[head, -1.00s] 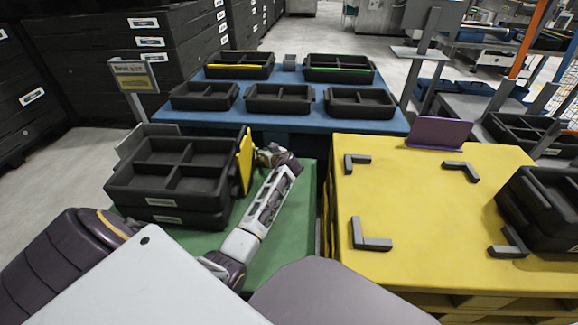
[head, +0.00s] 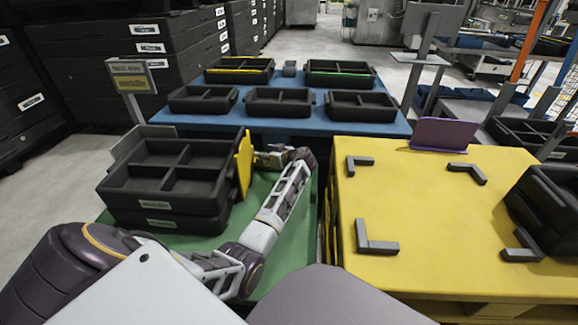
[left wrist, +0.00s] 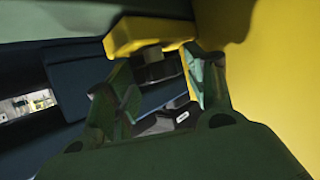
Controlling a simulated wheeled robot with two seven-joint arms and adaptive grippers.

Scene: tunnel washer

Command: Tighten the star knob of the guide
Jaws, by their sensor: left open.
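The yellow guide (head: 244,164) is an upright plate at the right side of the stacked black trays. In the left wrist view, its yellow face (left wrist: 275,70) fills the right side, and a yellow bracket (left wrist: 150,34) juts out at the top. A dark part, apparently the star knob (left wrist: 152,66), sits under this bracket; its lobes are too dark to make out. My left gripper (head: 268,158) is just right of the guide. In the left wrist view its fingers (left wrist: 158,72) are open and spread, with the dark part beyond and between their tips. My right gripper is out of view.
Divided black trays (head: 165,180) stand stacked on a green table (head: 285,270). A blue table (head: 300,125) behind carries several black trays. A yellow table (head: 440,230) at right has grey corner pieces and a purple panel (head: 444,134). A sign (head: 131,76) stands at the left.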

